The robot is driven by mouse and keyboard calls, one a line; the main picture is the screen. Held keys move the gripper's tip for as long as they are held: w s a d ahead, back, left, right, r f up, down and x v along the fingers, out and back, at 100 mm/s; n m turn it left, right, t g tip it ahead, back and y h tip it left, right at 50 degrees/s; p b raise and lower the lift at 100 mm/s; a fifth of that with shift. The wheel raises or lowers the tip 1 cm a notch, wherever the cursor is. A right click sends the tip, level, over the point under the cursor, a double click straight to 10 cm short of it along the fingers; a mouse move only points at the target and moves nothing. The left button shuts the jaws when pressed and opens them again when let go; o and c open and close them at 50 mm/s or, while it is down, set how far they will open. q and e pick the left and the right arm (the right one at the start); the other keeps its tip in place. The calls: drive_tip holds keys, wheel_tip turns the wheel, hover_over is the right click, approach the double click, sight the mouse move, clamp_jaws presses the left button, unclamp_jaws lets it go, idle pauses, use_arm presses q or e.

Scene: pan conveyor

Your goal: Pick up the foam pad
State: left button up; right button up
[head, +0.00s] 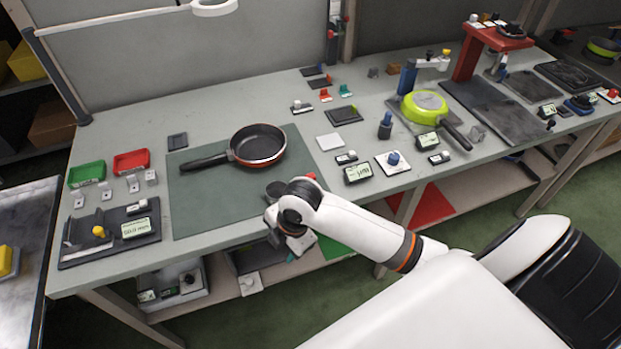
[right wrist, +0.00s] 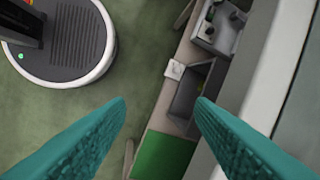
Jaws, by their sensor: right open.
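A flat, light grey square pad (head: 329,141) lies on the table just right of the green mat, and a dark grey square pad (head: 177,141) lies near the mat's upper left corner. I cannot tell for sure which is the foam pad. My right gripper (head: 290,240) is at the table's front edge, in front of the mat and apart from both pads; its fingers are partly hidden by the wrist. In the right wrist view its teal fingers (right wrist: 158,108) are spread wide with nothing between them. My left gripper is in neither view.
A black pan (head: 257,146) lies on the green mat (head: 205,206). Red and green trays (head: 131,161) are at the left. A lower shelf (right wrist: 165,120) runs beneath the table.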

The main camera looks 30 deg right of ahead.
drive_tip(key=w+d+r+n, duration=0.3)
drive_tip(key=n, duration=0.1)
drive_tip(key=w+d+r+n+g+h, duration=0.1)
drive_tip(key=w+d+r+n, duration=0.2)
drive_tip(key=d+r+n, duration=0.1)
drive_tip(key=shift+w+h, duration=0.3)
drive_tip(key=shift+w, duration=0.05)
drive_tip(key=w+d+r+n+g, duration=0.1)
drive_tip(key=w+d+r+n, duration=0.35)
drive_tip(key=d+r, duration=0.3)
drive_tip(key=n+p, duration=0.1)
hover_over(311, 176)
drive_tip(key=f, duration=0.6)
drive_tip(key=shift+d, duration=0.35)
drive_tip(key=shift+a+f, duration=0.15)
drive_tip(key=shift+f, duration=0.5)
drive_tip(key=f, duration=0.1)
drive_tip(key=f+p, duration=0.1)
drive_tip(key=f, duration=0.2)
drive_tip(key=shift+a+f, duration=0.2)
drive_tip(key=shift+a, duration=0.05)
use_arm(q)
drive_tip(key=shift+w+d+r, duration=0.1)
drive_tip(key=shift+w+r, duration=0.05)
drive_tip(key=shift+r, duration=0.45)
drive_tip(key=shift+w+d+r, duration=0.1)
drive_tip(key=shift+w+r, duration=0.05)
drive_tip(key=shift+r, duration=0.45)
use_arm(e)
drive_tip(key=shift+c, duration=0.2)
